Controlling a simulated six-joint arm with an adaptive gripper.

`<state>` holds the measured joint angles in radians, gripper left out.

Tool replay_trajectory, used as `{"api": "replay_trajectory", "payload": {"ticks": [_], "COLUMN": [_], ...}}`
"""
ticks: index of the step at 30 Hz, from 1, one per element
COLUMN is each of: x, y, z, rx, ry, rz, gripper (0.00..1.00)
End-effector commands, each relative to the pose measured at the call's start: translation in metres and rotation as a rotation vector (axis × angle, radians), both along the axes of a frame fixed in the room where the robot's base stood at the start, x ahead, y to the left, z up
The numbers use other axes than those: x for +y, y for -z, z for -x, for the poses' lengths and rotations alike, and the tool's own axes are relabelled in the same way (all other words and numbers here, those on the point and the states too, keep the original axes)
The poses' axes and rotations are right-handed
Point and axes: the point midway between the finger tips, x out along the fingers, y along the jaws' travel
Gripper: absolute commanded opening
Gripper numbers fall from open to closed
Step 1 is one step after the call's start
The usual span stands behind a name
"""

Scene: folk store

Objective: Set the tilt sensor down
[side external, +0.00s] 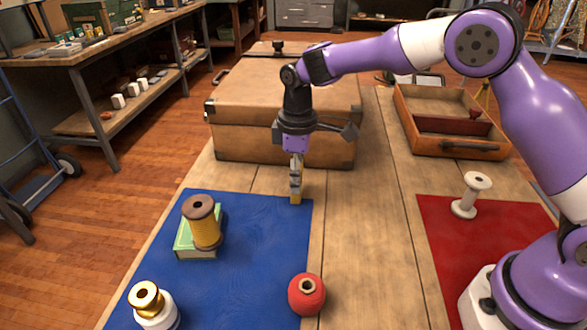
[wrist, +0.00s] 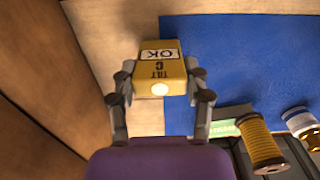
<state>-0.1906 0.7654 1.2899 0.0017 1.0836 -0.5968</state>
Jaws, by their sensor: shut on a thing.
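In the side view the sensor (side external: 296,199) shows at the tips of my gripper (side external: 296,188), which points down by the far right corner of the blue mat (side external: 262,240). I cannot tell whether the sensor touches the surface beneath it.
A brown case (side external: 280,110) stands close behind my gripper. The blue mat holds a yellow spool (side external: 206,228) on a green box (side external: 184,240), a gold-and-white item (side external: 150,302) and a red round item (side external: 307,294). A white spool (side external: 472,194) stands on a red mat (side external: 440,250).

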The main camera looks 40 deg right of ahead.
Motion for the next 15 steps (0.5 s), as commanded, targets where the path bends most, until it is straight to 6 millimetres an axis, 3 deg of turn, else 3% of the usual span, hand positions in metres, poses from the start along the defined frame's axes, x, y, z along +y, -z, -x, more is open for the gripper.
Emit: {"api": "replay_trajectory", "payload": {"ticks": [10, 11, 12, 15], "x": [0.0003, 0.0002, 0.0002, 0.0002], "y": [0.0035, 0.0032, 0.0031, 0.0030], "z": [0.0001, 0.0001, 0.0001, 0.0001], "rx": [0.000, 0.000, 0.000, 0.000], "ry": [0.000, 0.000, 0.000, 0.000], "rz": [0.000, 0.000, 0.000, 0.000], "gripper": [0.13, 0.70, 0.84, 0.84]}}
